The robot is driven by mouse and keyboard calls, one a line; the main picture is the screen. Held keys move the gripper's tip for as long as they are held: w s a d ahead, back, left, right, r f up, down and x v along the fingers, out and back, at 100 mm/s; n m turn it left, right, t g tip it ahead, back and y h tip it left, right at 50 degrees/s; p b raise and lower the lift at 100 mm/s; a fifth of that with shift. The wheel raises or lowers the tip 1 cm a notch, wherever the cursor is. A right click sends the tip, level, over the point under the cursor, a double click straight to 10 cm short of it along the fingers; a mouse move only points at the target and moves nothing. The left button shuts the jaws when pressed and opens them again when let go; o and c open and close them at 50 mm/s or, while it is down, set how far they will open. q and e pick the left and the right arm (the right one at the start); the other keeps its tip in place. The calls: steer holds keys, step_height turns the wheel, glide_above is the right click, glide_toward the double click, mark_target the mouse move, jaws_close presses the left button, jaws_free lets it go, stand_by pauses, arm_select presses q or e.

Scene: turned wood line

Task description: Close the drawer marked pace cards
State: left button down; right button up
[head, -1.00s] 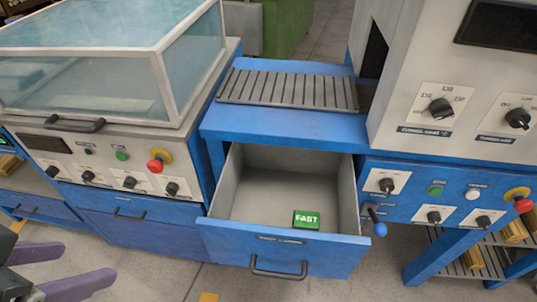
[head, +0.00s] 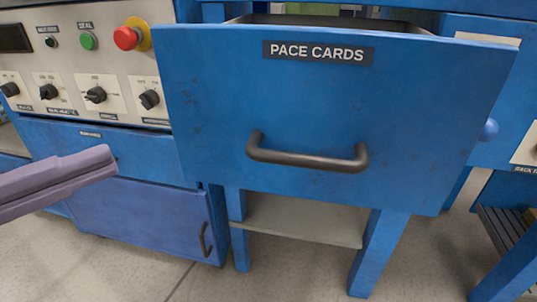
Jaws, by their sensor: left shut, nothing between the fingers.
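The drawer marked pace cards (head: 330,105) fills the middle of the head view. Its blue front carries a dark label (head: 318,52) reading PACE CARDS and a dark bar handle (head: 307,157). The drawer stands pulled out towards me; only a thin strip of its inside shows above the front's top edge. My left gripper (head: 108,161), with purple-grey fingers, is shut and empty. In the picture it lies left of the drawer front, in front of the neighbouring cabinet and apart from the handle. My right gripper is not in view.
A control panel with knobs, a green button (head: 88,41) and a red knob on yellow (head: 127,38) stands at left above a blue cabinet (head: 140,215). A blue ball knob (head: 490,129) is right of the drawer. A grey shelf (head: 300,220) sits below it.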

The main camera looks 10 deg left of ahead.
arm_select(q)
step_height(320, 180, down, 2)
steer(key=s+m+g+h, duration=0.1)
steer(key=m, duration=0.1)
steer(key=b, duration=0.3)
glide_toward(253, 130)
steer(key=shift+x, duration=2.95)
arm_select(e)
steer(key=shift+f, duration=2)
